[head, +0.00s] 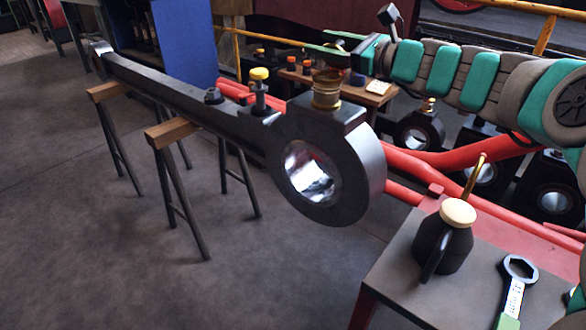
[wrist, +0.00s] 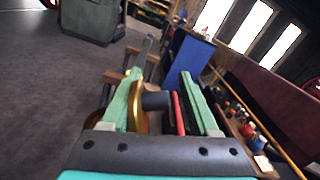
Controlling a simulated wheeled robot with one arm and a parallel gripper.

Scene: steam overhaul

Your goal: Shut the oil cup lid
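The brass oil cup (head: 326,92) stands upright on top of the big round end of a dark steel rod (head: 272,145). Its top is small in the head view, and I cannot tell how far the lid is open. My gripper (head: 316,41) is above and behind the cup in the head view, its two green fingers apart and pointing left. In the wrist view my gripper (wrist: 162,76) is open. A curved brass part (wrist: 140,108), probably of the oil cup, shows beside the left finger, partly hidden by it. Whether they touch is unclear.
The rod rests on wooden-topped trestles (head: 172,133). A yellow-capped fitting (head: 260,88) stands on it left of the cup. A small table (head: 385,92) with small pots is behind. A bench (head: 410,270) at front right holds an oil can (head: 445,240) and a spanner (head: 517,285).

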